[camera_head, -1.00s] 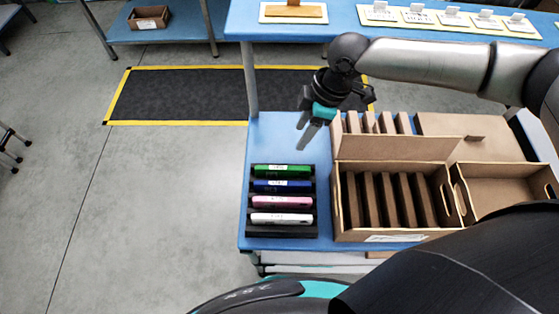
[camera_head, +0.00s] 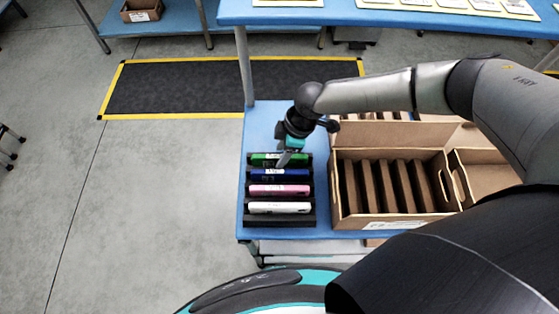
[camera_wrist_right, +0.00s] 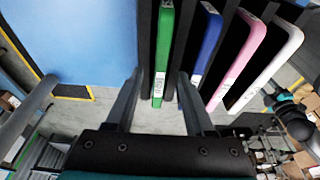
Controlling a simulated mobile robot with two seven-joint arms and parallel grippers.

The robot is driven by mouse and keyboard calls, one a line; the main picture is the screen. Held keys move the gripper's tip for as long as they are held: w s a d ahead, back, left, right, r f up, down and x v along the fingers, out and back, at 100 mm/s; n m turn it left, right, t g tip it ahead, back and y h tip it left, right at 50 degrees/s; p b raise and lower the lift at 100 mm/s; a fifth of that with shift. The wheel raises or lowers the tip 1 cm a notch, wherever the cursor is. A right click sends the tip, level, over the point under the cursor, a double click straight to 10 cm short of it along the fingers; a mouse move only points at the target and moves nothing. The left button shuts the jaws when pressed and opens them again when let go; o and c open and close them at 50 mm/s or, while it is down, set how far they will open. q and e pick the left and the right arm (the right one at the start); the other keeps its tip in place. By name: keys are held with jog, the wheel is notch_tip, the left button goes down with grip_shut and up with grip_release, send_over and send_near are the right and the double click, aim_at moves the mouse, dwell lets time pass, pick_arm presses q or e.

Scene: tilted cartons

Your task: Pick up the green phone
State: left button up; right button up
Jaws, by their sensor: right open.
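The green phone (camera_head: 263,160) lies at the far end of a black slotted rack (camera_head: 308,222) in the head view. In the right wrist view the green phone (camera_wrist_right: 164,55) stands on edge in its slot, with a white label low on it. My right gripper (camera_head: 284,160) is above the far end of the rack, over the green phone's right part. In the right wrist view my right gripper (camera_wrist_right: 158,88) is open, with one finger on each side of the green phone's near end. I cannot tell whether either finger touches it. My left gripper is not in view.
A blue phone (camera_head: 280,175), a pink phone (camera_head: 279,190) and a white phone (camera_head: 279,207) sit in the same rack. A cardboard carton (camera_head: 390,222) with brown dividers stands close on the right. The blue table (camera_head: 262,120) is bare behind the rack.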

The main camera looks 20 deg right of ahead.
jog(key=shift+f, duration=0.2)
grip_shut()
dwell(0.3)
